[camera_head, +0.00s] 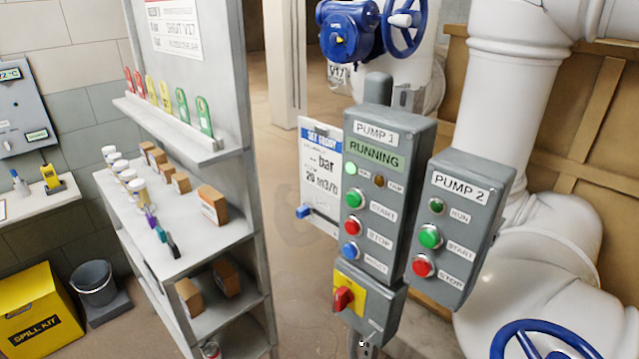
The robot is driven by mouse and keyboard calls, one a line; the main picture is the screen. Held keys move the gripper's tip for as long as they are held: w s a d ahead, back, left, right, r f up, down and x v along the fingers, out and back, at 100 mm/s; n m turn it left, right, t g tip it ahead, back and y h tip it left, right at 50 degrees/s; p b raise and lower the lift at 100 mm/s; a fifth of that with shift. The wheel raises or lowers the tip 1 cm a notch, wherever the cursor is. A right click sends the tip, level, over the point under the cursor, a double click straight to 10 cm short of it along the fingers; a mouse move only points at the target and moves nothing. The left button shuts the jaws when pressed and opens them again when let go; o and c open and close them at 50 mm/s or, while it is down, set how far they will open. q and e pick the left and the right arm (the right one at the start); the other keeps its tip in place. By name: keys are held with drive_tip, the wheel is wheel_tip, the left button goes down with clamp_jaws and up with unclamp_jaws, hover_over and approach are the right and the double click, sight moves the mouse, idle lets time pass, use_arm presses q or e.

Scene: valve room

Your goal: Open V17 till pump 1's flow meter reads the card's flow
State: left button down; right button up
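A blue valve (349,33) with a blue handwheel (388,40) sits on a white pipe at the top, cut by the frame's upper edge. A tag (338,75) below it appears to read V17. The set card (321,170) hangs left of the pump 1 panel (388,145) and is partly hidden by it. It shows "-- bar" and a flow in m3/h that looks like 20 or 28, too small to be sure. The pump 1 panel reads RUNNING, with a green lamp lit. No flow meter can be made out. Neither gripper is in view.
The pump 2 panel (455,225) stands right of pump 1. A second blue handwheel (545,340) is at the bottom right by large white pipes. A grey shelf (245,235) with coloured tags and boxes stands left. A yellow spill kit (40,312) and bucket (94,284) are farther left.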

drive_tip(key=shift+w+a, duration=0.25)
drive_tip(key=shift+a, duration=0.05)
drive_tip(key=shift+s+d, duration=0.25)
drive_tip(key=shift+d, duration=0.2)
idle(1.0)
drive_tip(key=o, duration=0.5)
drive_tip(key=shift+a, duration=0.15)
